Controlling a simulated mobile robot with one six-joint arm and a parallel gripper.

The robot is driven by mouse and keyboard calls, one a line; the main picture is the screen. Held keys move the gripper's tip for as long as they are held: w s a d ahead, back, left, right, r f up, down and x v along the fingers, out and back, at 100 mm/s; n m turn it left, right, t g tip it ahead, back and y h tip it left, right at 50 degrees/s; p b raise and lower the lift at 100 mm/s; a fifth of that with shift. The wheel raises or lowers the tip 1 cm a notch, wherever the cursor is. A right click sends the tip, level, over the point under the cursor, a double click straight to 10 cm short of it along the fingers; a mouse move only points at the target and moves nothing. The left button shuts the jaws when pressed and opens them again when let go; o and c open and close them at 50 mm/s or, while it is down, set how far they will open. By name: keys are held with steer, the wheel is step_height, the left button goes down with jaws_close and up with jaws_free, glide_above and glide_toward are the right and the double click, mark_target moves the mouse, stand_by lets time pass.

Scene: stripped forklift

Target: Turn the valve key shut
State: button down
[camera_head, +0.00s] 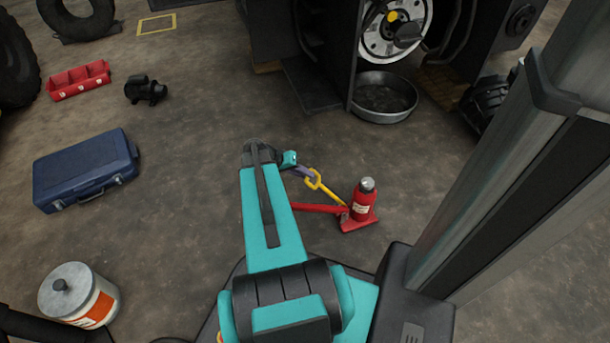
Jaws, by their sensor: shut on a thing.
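The yellow valve key (329,192) runs slantwise from a looped end at its upper left down to the foot of a red bottle jack (362,204). The jack stands upright on the floor, with a pale cap on top. My gripper (308,174) is shut on the looped end of the key, up and left of the jack. The key's lower end meets the jack low on its left side; the valve itself is too small to make out. My own teal arm reaches in from the bottom of the picture, left of the jack.
A red bar (318,208) sticks out leftward from the jack's foot, below the key. A round metal pan (383,98) sits beyond, under the forklift. A blue case (86,170) and a white canister (78,295) stand at left. The floor right of the jack is clear.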

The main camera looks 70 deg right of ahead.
steer(key=shift+w+a+f+m, duration=0.1)
steer(key=shift+m, duration=0.2)
steer(key=c, duration=1.8)
jaws_free()
steer(key=shift+o, duration=0.2)
steer(key=p+v, duration=0.4)
steer(key=v, duration=0.9)
steer(key=shift+w+a+r+p, duration=0.2)
steer(key=shift+w+r+p, duration=0.1)
steer(key=shift+p, duration=0.1)
step_height(320, 180, up, 15)
steer(key=p, duration=0.9)
